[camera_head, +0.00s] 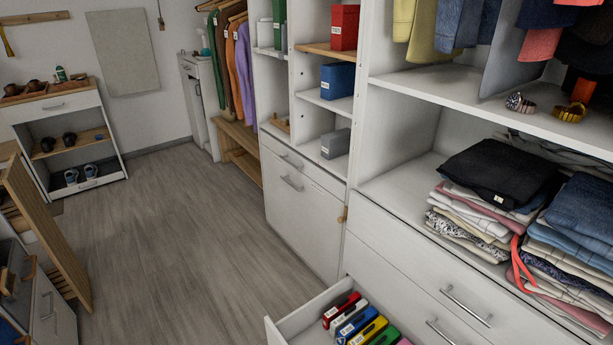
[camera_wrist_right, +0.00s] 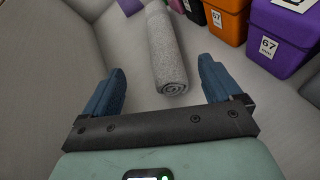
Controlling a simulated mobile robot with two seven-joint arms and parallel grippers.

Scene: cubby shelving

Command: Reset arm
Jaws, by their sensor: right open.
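My right gripper (camera_wrist_right: 165,90) shows in the right wrist view with its two blue fingers spread apart and nothing held between them. A rolled grey towel (camera_wrist_right: 165,55) lies just ahead of the fingers on a pale surface, its near end close to the gap between the fingertips. Whether the fingers touch it I cannot tell, but a gap shows on both sides. Neither gripper is visible in the head view, and my left gripper is in neither view.
In the wrist view, an orange box (camera_wrist_right: 226,18) and a purple box (camera_wrist_right: 283,38) labelled 67 stand at right. In the head view, an open drawer (camera_head: 290,327) holds several coloured items. Folded clothes (camera_head: 499,165) fill the right shelf. The wooden floor (camera_head: 180,230) is clear.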

